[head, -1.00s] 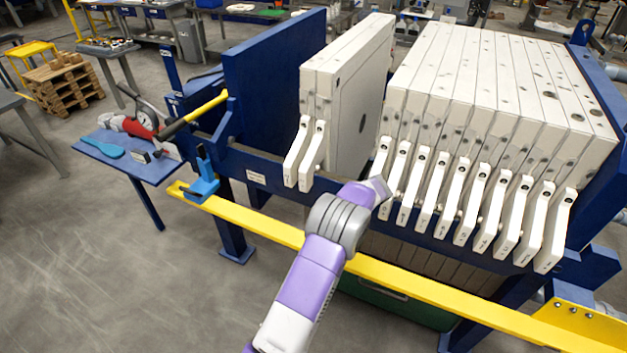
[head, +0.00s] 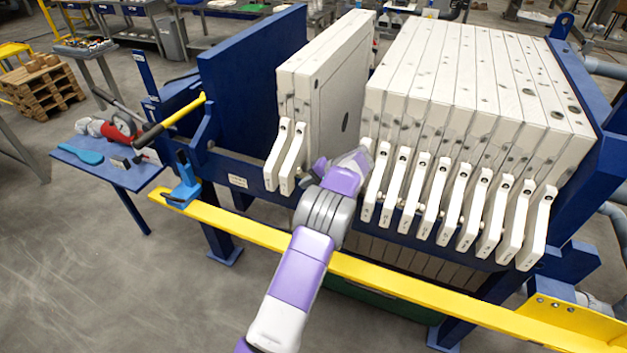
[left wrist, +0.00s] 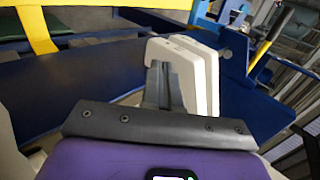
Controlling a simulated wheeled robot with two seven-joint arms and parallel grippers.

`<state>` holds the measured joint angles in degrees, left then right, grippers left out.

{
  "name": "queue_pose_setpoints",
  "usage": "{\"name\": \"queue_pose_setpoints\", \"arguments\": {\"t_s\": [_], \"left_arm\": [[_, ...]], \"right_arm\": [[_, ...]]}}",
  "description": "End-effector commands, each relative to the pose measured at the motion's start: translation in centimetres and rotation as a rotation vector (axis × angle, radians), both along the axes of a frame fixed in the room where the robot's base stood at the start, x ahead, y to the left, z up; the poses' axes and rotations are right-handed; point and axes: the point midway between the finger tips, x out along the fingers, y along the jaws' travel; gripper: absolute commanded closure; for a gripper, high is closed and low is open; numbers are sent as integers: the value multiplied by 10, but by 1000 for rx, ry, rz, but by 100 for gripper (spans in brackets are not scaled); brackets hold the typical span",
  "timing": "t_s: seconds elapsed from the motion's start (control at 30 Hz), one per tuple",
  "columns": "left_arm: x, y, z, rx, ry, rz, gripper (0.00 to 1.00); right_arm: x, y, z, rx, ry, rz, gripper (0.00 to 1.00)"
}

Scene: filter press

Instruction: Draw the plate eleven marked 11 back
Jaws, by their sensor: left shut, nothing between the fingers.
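Two white filter plates (head: 318,85) stand together on the left, their white handles (head: 292,160) pointing down at the front. A gap separates them from a tight stack of several white plates (head: 480,85) on the right. The handle numbers are too small to read, so I cannot tell which is plate eleven. My left gripper (head: 308,178) is shut and empty, in the gap at handle height, just right of the two left plates. In the left wrist view its grey fingers (left wrist: 162,85) are close beside two white handles (left wrist: 190,68); contact is unclear. My right gripper is not in view.
A yellow rail (head: 400,285) runs along the front below the handles. A blue side table (head: 110,170) holds a teal tool. The gap behind my left gripper is clear.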

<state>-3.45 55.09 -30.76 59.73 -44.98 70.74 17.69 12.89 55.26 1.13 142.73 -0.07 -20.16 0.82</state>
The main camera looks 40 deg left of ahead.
Motion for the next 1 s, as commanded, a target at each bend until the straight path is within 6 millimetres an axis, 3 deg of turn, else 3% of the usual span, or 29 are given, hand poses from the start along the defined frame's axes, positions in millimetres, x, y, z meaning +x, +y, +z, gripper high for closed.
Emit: {"name": "queue_pose_setpoints", "arguments": {"t_s": [0.1, 0.33, 0.8, 1.0], "left_arm": [[-5, 16, -17, -1, 2, 2, 100], [-9, 35, -34, -1, 0, 1, 100], [-10, 40, -38, -2, -1, -1, 100], [-17, 69, -38, 2, 0, 4, 100]], "right_arm": [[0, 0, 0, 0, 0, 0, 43], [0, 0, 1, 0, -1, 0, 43], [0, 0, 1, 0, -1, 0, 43], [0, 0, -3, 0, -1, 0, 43]]}}
